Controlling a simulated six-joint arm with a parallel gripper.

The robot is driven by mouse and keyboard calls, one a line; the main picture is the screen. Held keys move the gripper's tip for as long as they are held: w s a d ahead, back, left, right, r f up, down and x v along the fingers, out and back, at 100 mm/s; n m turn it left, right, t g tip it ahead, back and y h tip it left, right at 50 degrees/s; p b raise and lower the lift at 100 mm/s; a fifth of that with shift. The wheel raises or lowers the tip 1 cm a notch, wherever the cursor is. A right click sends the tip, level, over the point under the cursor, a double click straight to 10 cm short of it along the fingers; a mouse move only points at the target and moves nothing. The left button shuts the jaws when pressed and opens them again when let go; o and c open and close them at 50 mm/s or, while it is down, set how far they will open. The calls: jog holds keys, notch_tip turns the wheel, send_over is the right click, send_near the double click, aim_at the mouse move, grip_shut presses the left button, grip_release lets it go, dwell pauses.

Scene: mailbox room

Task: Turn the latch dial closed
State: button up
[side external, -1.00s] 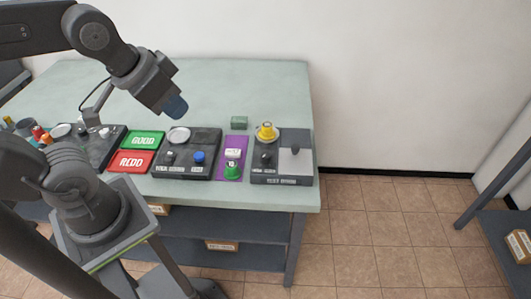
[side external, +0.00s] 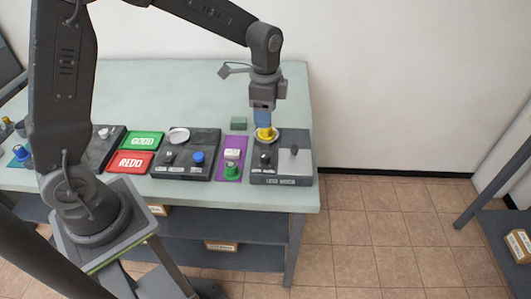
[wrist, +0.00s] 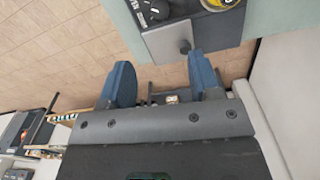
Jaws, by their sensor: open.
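The dark board (side external: 278,180) at the right end of the bench carries a black dial (side external: 265,160) and a light grey plate (side external: 300,165) with a small dark knob (side external: 295,149). Its label is hard to read; I cannot tell which knob is the latch dial. In the wrist view the black dial (wrist: 155,12) is at the top and the grey plate (wrist: 165,43) lies below it. My gripper (side external: 263,122) points down above the board's back, by a yellow piece (side external: 265,134). Its blue fingers are apart and empty in the wrist view (wrist: 163,85).
Left of the board are a purple pad (side external: 235,147) with a green piece (side external: 232,172), another dark board (side external: 187,140) with a blue knob (side external: 198,158), and green and red GOOD and REDO trays. A small green block (side external: 239,123) sits behind. The bench's right edge is close.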

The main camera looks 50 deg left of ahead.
aim_at(266, 154)
notch_tip(266, 154, down, 14)
jog(key=shift+r, duration=0.1)
dwell(0.4)
jog(key=c, duration=0.9)
